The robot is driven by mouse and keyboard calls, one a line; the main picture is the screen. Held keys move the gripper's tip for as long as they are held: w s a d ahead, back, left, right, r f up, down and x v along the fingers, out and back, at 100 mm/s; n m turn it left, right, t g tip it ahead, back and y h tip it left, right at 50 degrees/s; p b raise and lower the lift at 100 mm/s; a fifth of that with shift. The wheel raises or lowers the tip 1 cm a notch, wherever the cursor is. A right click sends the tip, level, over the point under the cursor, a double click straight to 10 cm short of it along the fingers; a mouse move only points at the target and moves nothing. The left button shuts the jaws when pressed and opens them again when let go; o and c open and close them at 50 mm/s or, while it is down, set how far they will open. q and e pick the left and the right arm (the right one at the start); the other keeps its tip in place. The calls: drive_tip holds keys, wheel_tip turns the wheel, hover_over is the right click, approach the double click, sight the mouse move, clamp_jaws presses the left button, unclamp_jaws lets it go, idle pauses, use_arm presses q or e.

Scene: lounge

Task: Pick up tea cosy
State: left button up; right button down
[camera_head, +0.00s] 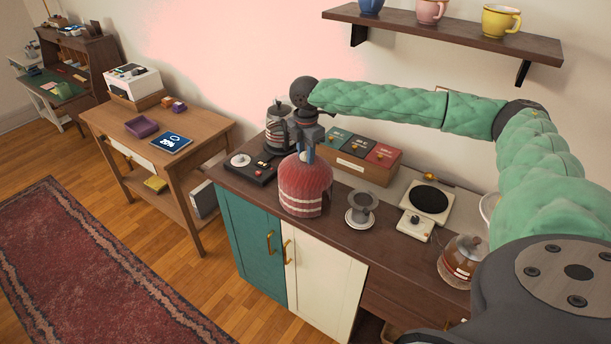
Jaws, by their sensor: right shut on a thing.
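The tea cosy (305,188) is a red knitted dome with pale bands near its lower edge. It is at the front edge of the dark wooden counter, upright. My right gripper (309,155) points down at the top of the cosy and is shut on it. The fingertips are partly hidden at the cosy's top. I cannot tell whether the cosy's lower edge touches the counter. My left gripper is not in view.
A grey pedestal stand (361,208) is close to the cosy's right. A black-topped device (252,165) is to its left, and a box of tea packets (362,158) is behind. A shelf with mugs (450,34) hangs above.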

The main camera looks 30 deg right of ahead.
drive_tip(key=shift+s+f, duration=0.1)
drive_tip(key=shift+f, duration=0.15)
